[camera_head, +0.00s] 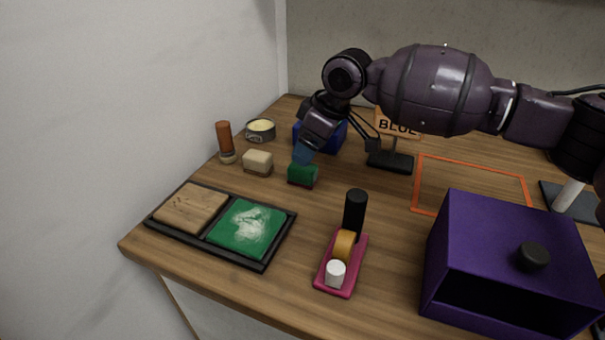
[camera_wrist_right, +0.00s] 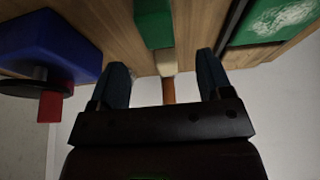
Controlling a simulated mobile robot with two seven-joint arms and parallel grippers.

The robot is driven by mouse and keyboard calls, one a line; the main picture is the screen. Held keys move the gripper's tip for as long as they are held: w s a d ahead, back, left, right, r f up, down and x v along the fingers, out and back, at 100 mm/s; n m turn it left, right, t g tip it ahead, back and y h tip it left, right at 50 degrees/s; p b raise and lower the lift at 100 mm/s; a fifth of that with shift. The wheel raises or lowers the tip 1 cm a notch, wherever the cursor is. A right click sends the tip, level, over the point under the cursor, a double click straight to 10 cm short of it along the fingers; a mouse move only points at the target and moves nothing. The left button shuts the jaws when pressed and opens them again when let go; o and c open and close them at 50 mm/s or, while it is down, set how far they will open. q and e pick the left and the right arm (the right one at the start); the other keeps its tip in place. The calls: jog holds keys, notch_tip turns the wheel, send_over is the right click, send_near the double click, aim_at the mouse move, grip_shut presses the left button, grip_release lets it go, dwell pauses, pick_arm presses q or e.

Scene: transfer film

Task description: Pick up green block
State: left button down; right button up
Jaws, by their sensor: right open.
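The green block (camera_head: 302,176) stands on the wooden desk, right of a beige block. My right gripper (camera_head: 303,153) reaches down from above, its blue fingertip just above and behind the green block in the head view. In the right wrist view the green block (camera_wrist_right: 153,22) is at the top, ahead of the two spread fingers, not between them. My right gripper (camera_wrist_right: 162,68) is open and empty. My left gripper is in neither view.
The beige block (camera_head: 258,162), an orange-brown cylinder (camera_head: 224,138) and a round tin (camera_head: 260,130) stand left. A blue box (camera_head: 338,136) and a BLUE sign (camera_head: 398,123) are behind. A tray (camera_head: 207,246), tape dispenser (camera_head: 341,262) and purple box (camera_head: 510,240) are nearer.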

aim_at(301, 168)
jog(key=shift+x, duration=0.85)
jog(key=shift+w+f, duration=0.1)
jog(key=shift+f, duration=0.45)
jog(key=b+x, duration=0.1)
jog(key=x, duration=0.2)
jog(key=shift+f, duration=0.35)
jog(key=shift+w+a+f+b, duration=0.15)
jog(key=shift+f+b, duration=0.1)
jog(key=shift+b, duration=0.05)
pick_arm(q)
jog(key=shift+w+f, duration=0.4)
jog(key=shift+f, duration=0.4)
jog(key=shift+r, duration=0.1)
pick_arm(e)
jog(key=shift+r, duration=0.1)
jog(key=shift+c, duration=0.4)
jog(key=c, duration=0.9)
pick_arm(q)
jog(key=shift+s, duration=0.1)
pick_arm(e)
jog(key=shift+c, duration=0.2)
